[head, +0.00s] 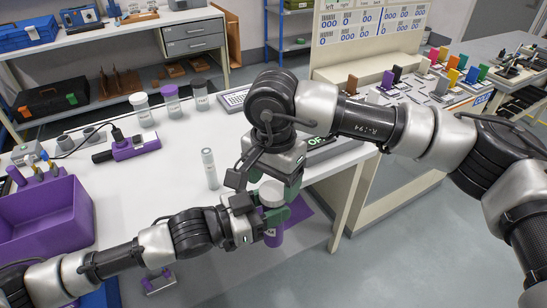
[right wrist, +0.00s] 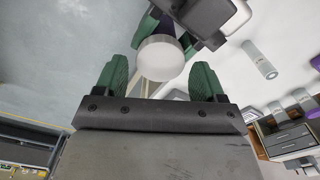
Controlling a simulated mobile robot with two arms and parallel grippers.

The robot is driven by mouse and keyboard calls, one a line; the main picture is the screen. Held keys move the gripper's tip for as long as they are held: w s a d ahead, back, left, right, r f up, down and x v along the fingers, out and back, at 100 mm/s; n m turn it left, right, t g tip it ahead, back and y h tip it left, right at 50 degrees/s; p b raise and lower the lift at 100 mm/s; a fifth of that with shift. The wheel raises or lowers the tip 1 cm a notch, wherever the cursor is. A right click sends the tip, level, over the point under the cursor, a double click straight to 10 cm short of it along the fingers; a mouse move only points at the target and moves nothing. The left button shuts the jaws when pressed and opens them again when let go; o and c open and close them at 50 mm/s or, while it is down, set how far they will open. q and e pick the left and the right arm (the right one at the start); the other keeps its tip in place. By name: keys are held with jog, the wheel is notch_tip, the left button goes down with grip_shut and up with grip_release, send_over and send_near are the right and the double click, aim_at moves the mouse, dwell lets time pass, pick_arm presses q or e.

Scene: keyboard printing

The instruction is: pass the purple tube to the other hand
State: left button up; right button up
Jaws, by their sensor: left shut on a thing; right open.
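The purple tube (head: 274,238) has a white lid (head: 271,193) and stands upright off the front edge of the white table. My left gripper (head: 272,212) is shut around the tube below the lid. My right gripper (head: 268,186) comes down from above and is open, with its green fingers on either side of the lid. In the right wrist view the white lid (right wrist: 160,58) sits between the open right fingers (right wrist: 160,80), with a gap visible on each side. The left gripper (right wrist: 172,22) shows at the top there, partly hidden by the lid.
A slim grey tube (head: 210,168) stands on the white table (head: 180,195) left of the grippers. A purple bin (head: 45,225) is at the left. A board of coloured tags (head: 440,75) lies at the back right.

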jog(key=shift+f, duration=0.9)
jog(key=c, duration=0.7)
pick_arm(q)
jog(key=o, duration=1.2)
jog(key=shift+o, duration=0.2)
jog(key=shift+a, duration=0.1)
